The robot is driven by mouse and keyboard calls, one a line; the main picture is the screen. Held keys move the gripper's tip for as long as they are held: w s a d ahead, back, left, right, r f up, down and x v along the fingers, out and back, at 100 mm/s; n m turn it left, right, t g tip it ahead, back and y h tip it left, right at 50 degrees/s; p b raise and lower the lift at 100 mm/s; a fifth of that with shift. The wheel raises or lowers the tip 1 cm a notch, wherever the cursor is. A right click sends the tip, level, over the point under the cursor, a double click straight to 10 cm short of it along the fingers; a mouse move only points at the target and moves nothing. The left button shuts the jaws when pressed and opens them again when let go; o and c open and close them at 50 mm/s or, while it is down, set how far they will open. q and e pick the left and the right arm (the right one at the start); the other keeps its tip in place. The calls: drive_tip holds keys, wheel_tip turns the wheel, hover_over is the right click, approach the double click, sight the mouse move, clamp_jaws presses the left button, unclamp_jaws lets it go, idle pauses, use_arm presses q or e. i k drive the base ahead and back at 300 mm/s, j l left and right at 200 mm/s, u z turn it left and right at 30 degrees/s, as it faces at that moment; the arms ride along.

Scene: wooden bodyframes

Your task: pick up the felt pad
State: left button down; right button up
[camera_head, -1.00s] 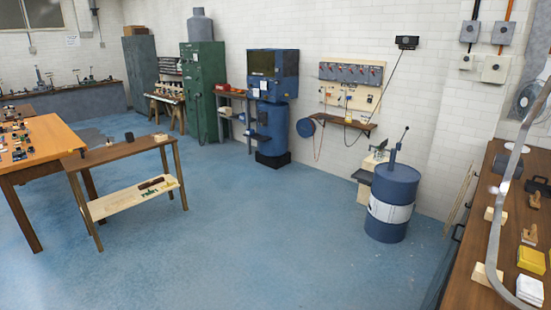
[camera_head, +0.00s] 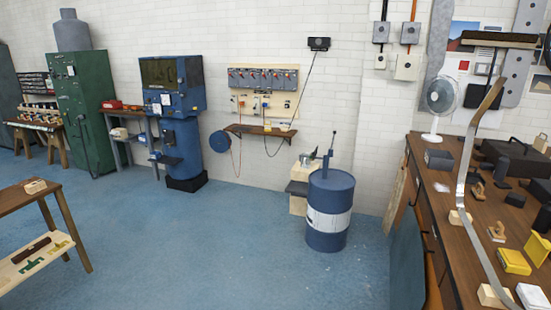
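I cannot pick out the felt pad with certainty. Small items lie on the wooden workbench (camera_head: 447,228) at the right, among them a white stack (camera_head: 533,297), a yellow block (camera_head: 513,262), dark blocks (camera_head: 515,200) and wooden-handled tools (camera_head: 496,233). Some are too small to name. Neither of my grippers shows in the head view.
A long curved metal strip (camera_head: 462,190) stands on wooden blocks along the bench. A white fan (camera_head: 441,98) is at its back left. A blue drum (camera_head: 329,211) stands left of the bench. A low wooden table (camera_head: 22,195) is far left. The blue floor between is clear.

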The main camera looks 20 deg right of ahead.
sight(497, 234)
drive_tip(key=i+l+z, duration=0.15)
drive_tip(key=i+z, duration=1)
drive_tip(key=z, duration=0.15)
